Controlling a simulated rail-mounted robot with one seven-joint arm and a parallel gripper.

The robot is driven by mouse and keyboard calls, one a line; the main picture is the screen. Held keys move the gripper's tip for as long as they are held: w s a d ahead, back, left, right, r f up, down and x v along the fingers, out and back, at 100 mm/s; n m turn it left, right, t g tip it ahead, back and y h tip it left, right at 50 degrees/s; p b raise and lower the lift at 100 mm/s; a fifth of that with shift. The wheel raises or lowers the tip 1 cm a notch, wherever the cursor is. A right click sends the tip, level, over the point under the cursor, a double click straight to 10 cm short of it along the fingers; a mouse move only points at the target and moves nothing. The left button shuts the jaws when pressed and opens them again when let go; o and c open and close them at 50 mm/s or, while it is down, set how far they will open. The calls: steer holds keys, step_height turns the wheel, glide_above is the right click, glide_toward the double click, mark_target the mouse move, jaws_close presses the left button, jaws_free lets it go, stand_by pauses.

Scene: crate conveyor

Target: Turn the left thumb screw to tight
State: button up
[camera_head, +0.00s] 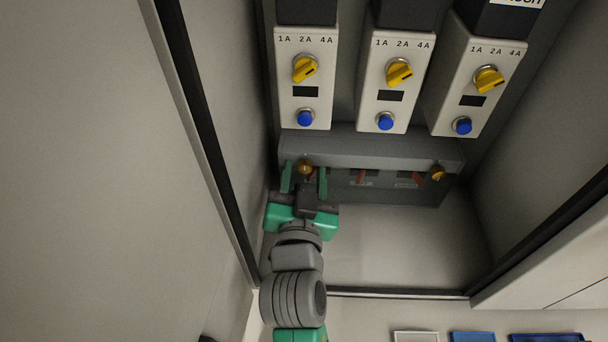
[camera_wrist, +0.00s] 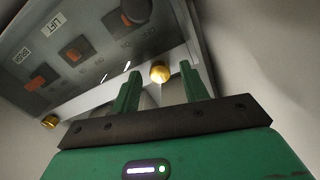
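The left thumb screw (camera_head: 305,167) is a round brass-coloured knob at the left end of a grey panel under the control boxes. My gripper (camera_head: 305,177) is open in front of it, one green finger on each side. In the wrist view the same knob (camera_wrist: 160,72) shows between the two fingertips (camera_wrist: 160,75), with a gap on both sides. Whether the fingers reach alongside it or stop short is hard to tell. The right thumb screw (camera_head: 437,173) is at the panel's other end and also shows in the wrist view (camera_wrist: 49,122).
The grey panel (camera_head: 385,150) carries orange switches (camera_head: 361,177) between the screws. Above stand three white boxes with yellow dials (camera_head: 305,69) and blue buttons (camera_head: 305,118). Cabinet walls close in on both sides. The floor right of my arm (camera_head: 400,245) is clear.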

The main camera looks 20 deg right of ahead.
steer(key=shift+s+a, duration=0.1)
steer(key=p+v, duration=0.1)
steer(key=v, duration=0.6)
steer(key=shift+s, duration=0.3)
steer(key=shift+a, duration=0.1)
